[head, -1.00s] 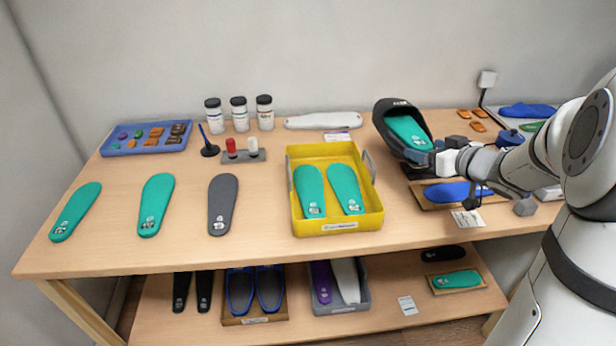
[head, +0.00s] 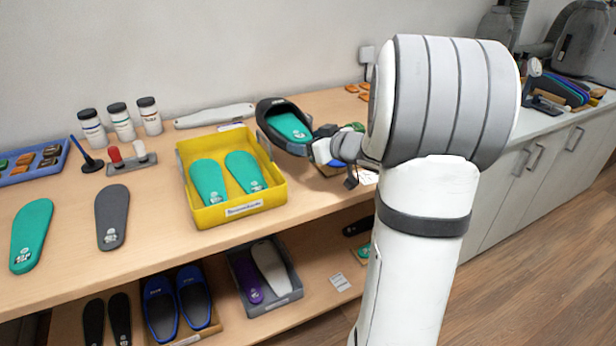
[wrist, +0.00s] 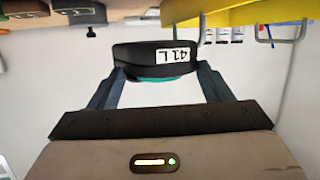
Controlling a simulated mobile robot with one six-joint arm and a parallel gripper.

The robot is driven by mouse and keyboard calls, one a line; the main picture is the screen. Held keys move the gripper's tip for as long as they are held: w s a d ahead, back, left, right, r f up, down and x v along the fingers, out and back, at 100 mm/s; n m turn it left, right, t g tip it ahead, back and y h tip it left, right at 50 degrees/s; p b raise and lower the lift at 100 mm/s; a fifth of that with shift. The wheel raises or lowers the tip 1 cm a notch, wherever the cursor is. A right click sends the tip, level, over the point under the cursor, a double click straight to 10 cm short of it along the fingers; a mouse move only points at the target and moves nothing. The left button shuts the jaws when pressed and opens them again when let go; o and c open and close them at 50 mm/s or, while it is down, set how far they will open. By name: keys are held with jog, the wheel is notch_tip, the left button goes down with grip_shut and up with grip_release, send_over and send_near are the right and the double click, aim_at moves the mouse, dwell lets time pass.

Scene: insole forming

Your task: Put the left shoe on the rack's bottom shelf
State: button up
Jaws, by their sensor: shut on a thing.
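The left shoe is a black shoe (head: 271,108) with a teal insole (head: 289,127) inside. In the wrist view its dark end (wrist: 135,56) carries a white label reading "41 L". My gripper (head: 312,141) is shut on this shoe, one finger on each side of it. The shoe is tilted at the right of the yellow tray, and seems held above the table top. The rack's bottom shelf (head: 318,262) lies under the table top; my arm hides its right part.
A yellow tray (head: 232,213) with two teal insoles stands just left of the shoe. On the lower shelf are blue shoes (head: 178,305) and a grey bin (head: 288,298). A small white card (head: 340,282) lies on bare shelf. Cabinets (head: 540,160) stand at the right.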

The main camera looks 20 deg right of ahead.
notch_tip(320, 180, down, 10)
jog(key=shift+r+b, duration=0.25)
jog(key=shift+b, duration=0.8)
jog(key=o, duration=1.6)
jog(key=shift+s, duration=0.1)
